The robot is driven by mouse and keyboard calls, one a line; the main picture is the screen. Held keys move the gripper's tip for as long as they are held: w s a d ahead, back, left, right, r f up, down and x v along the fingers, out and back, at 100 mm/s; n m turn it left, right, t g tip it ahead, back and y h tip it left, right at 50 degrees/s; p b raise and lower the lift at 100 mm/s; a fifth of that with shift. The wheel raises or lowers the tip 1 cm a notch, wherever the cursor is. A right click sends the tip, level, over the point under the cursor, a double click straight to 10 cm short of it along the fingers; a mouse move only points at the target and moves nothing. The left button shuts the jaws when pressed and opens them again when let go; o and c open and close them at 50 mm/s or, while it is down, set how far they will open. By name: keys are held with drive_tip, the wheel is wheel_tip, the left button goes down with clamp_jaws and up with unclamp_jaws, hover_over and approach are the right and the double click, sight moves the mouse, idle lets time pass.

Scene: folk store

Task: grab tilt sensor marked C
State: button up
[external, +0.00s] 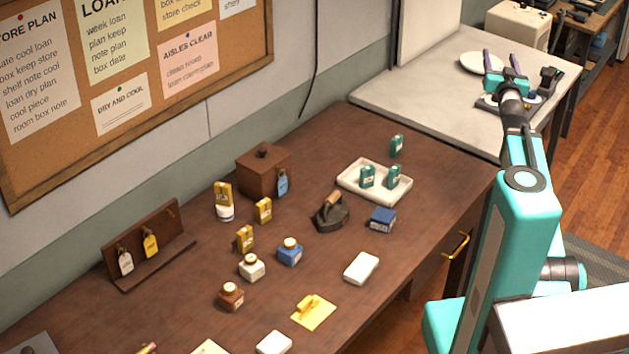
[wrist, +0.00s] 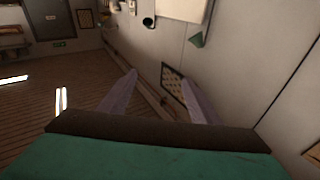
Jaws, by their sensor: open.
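I cannot read a letter C on anything, so I cannot tell which item is the tilt sensor marked C. Small upright labelled pieces stand on the brown desk. Two teal ones, a left one (external: 367,176) and a right one (external: 393,175), are in a white tray (external: 350,187); a third teal one (external: 397,145) stands behind it. Yellow ones (external: 263,210) (external: 245,238) stand farther left, and another yellow one (external: 223,192) is on a white round base. My gripper (external: 505,62) is open and empty, above the pale table, away from these pieces. Its spread fingers show in the wrist view (wrist: 158,80).
A dark iron (external: 331,213), a blue box (external: 382,219), a brown box (external: 262,172) and several small jars crowd the desk. A rack with tags (external: 150,243) stands at the left. A white plate (external: 481,62) lies on the pale table, whose near-left part is clear.

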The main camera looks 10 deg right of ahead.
sight(247, 233)
drive_tip(key=s+a+f+n+g+y, duration=0.1)
drive_tip(key=a+f+n+y, duration=0.15)
drive_tip(key=a+f, duration=0.75)
drive_tip(key=a+f+n+g+y, duration=0.15)
drive_tip(key=a+y, duration=0.25)
drive_tip(key=a, duration=1.4)
drive_tip(key=s+a+f+n+g+y, duration=0.1)
drive_tip(key=a+f+n+y, duration=0.3)
drive_tip(key=a, duration=0.9)
drive_tip(key=s+a+f+n+g+y, duration=0.1)
drive_tip(key=s+a+f+g, duration=0.1)
drive_tip(key=s+a+f, duration=0.3)
drive_tip(key=s+a+f+n+g+y, duration=0.1)
drive_tip(key=s+a+f, duration=0.5)
drive_tip(key=s+a, duration=0.7)
drive_tip(key=s+a+f+n+g+y, duration=0.1)
drive_tip(key=s+a+f, duration=0.5)
drive_tip(key=a, duration=0.9)
drive_tip(key=shift+s+f+n+g, duration=0.15)
drive_tip(key=shift+s+n+g, duration=0.1)
drive_tip(key=shift+s+g, duration=0.45)
drive_tip(key=shift+s+f+n+g, duration=0.1)
drive_tip(key=shift+s+n+g, duration=0.2)
drive_tip(key=shift+s, duration=0.6)
drive_tip(key=shift+s+d+f+b, duration=0.1)
drive_tip(key=shift+s+f+b, duration=0.15)
drive_tip(key=shift+f, duration=0.45)
drive_tip(key=shift+w, duration=0.2)
drive_tip(key=shift+p+x, duration=0.75)
drive_tip(key=shift+x, duration=1.65)
